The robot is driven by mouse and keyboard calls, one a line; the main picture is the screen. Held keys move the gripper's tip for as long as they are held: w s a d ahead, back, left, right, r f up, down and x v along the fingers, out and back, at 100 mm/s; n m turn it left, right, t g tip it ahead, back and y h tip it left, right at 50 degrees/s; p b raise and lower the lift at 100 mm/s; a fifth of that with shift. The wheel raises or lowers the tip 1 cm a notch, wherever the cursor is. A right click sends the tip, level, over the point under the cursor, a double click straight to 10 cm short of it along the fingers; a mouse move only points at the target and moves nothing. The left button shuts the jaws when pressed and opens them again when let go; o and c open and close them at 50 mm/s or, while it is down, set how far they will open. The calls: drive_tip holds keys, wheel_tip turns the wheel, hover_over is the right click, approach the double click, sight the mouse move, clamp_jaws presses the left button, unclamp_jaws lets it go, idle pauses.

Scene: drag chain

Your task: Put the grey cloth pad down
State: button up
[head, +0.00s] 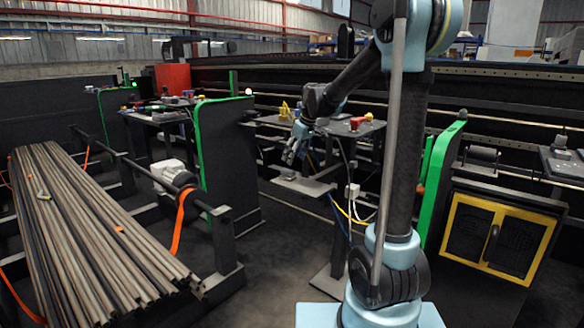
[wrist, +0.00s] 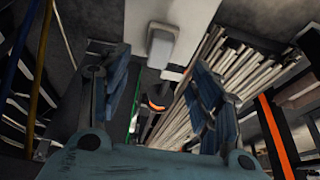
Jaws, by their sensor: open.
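My gripper (head: 290,156) is in the middle of the head view, pointing down and left, a little above a small grey shelf (head: 310,187). In the wrist view my gripper (wrist: 157,88) has its two blue-grey fingers spread wide, with nothing held between them. I cannot pick out the grey cloth pad for certain in either view. A small pale patch shows on the shelf's left part under the fingers, too small to tell what it is.
A bundle of long pipes (head: 85,235) lies on a rack at the left. A bench with tools (head: 165,112) stands behind it. A green-edged panel (head: 225,150) stands left of the shelf. A yellow-framed cabinet (head: 498,236) is at the right. Bare floor (head: 285,255) lies in front.

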drive_tip(key=s+d+f+m+h, duration=0.1)
drive_tip(key=s+d+m, duration=0.2)
drive_tip(key=s+d, duration=0.6)
drive_tip(key=s+d+m+h, duration=0.15)
drive_tip(key=s+d, duration=0.35)
drive_tip(key=s, duration=0.7)
drive_tip(key=s+d+f+m, duration=0.2)
drive_tip(key=s+f, duration=0.4)
drive_tip(key=s, duration=0.3)
drive_tip(key=s+d+f+m+h, duration=0.1)
drive_tip(key=s+d+f+m, duration=0.2)
drive_tip(key=s+d+f, duration=0.2)
drive_tip(key=s+f, duration=0.1)
drive_tip(key=s, duration=0.2)
drive_tip(key=shift+s+d+f+m+g, duration=0.3)
drive_tip(key=shift+s+m, duration=0.05)
drive_tip(key=shift+s, duration=0.05)
drive_tip(key=shift+w+f, duration=0.2)
drive_tip(key=shift+w, duration=0.3)
